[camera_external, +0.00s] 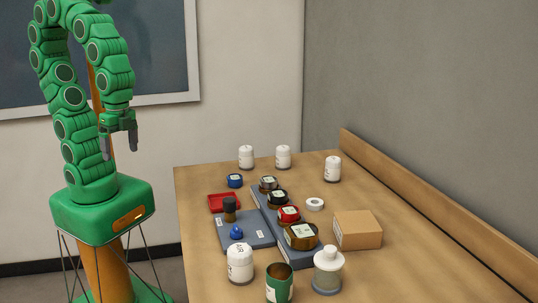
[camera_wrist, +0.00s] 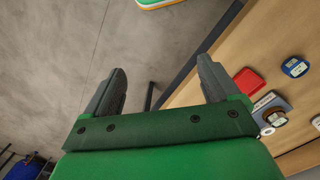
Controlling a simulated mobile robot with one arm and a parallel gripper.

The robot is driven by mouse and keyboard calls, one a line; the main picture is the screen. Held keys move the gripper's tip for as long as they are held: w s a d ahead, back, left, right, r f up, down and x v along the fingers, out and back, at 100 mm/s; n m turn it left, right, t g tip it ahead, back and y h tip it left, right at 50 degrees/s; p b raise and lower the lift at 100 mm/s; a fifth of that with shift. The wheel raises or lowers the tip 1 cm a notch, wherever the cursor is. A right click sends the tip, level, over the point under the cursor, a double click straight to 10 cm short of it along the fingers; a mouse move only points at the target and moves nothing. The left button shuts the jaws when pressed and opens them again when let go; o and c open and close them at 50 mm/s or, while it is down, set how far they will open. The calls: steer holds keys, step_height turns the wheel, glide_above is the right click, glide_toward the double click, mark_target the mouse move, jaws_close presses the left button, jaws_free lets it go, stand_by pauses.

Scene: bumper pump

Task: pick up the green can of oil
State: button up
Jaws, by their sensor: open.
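The green can (camera_external: 279,283) stands upright at the near edge of the table, with a white label on its side and a dark brownish open-looking top. Its lower end is cut by the picture's bottom edge. I cannot make it out in the wrist view. My gripper (camera_external: 119,147) hangs from the green arm, left of the table and well away from the can. In the wrist view my gripper (camera_wrist: 163,88) has its two dark fingers wide apart with nothing between them.
Close beside the can stand a white canister (camera_external: 240,264) and a white-topped jar (camera_external: 327,270). Behind them are a blue-grey mat (camera_external: 262,240), a row of round tins (camera_external: 301,236) and a cardboard box (camera_external: 357,230). A red tray (camera_external: 222,202) lies at the left table edge.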

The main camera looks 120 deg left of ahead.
steer(key=w+d+r+t+h, duration=0.1)
steer(key=w+d+t, duration=0.3)
steer(key=w+d, duration=0.7)
steer(key=w+d+r+n+t+h, duration=0.1)
steer(key=w+d+t+h, duration=0.2)
steer(key=w, duration=1.5)
steer(key=w+d+r+t, duration=0.1)
steer(key=w+d+t, duration=0.3)
steer(key=w+d, duration=0.75)
steer(key=w+a+f+n+t+y, duration=0.2)
steer(key=w+a+f+n+y, duration=0.1)
steer(key=w, duration=0.8)
steer(key=n+g+y, duration=0.2)
steer(key=n+y, duration=0.4)
steer(key=y, duration=0.5)
glide_toward(291, 272)
steer(key=shift+w+f, duration=0.45)
steer(key=shift+w, duration=0.2)
steer(key=shift+s+a+f+y, duration=0.1)
steer(key=shift+a+f+y, duration=0.1)
steer(key=shift+a+y, duration=0.2)
steer(key=shift+x, duration=3.8)
